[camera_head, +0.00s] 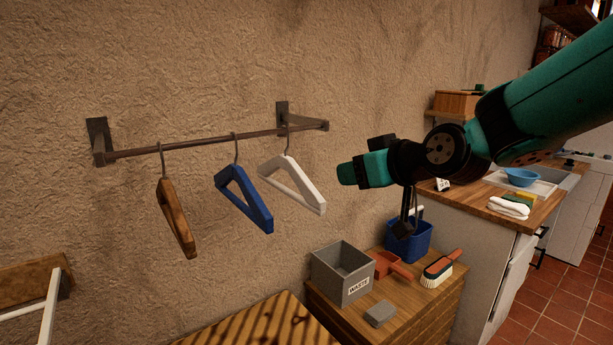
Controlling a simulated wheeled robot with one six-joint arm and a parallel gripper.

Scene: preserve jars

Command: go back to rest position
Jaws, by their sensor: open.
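My gripper (404,228) is at the end of my green and black arm, which reaches in from the upper right.
A wall rail (215,142) carries a wooden hanger (174,218), a blue hanger (246,200) and a white hanger (292,184). A grey waste box (342,277), a red dustpan (389,264), a brush (440,270) and a grey block (380,313) stand on the cabinet (420,312).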

